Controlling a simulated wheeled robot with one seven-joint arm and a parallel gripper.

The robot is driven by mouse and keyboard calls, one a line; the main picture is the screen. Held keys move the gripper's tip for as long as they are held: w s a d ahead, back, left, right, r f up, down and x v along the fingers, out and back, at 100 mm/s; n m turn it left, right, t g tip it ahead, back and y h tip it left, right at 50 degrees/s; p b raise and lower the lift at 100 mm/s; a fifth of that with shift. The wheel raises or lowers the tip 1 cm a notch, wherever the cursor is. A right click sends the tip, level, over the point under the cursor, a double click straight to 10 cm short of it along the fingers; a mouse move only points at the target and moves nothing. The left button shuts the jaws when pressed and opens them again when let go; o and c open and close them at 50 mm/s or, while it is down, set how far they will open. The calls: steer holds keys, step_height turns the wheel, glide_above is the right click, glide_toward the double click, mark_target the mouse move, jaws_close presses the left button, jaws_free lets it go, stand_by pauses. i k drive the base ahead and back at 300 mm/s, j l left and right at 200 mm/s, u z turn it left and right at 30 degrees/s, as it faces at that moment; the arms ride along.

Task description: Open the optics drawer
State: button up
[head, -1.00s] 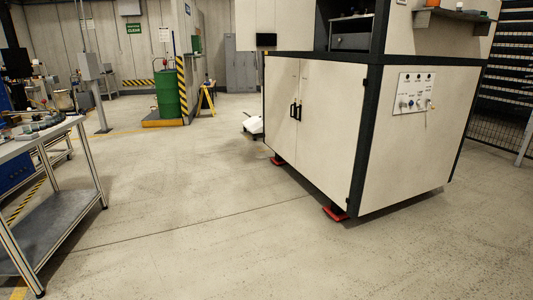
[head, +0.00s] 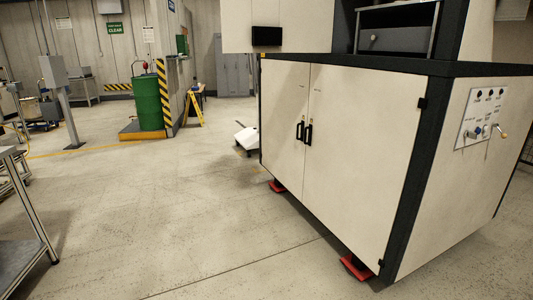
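My gripper is not in view.
A control panel (head: 482,118) is on the cabinet's right side. Red feet (head: 356,267) stick out below. A workbench (head: 32,225) stands at left. A green drum (head: 146,104), a yellow stand (head: 194,108) and a white object (head: 246,136) are farther back. Open floor lies between.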

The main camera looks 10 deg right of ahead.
mark_target(414, 40)
steer(key=i, duration=1.9)
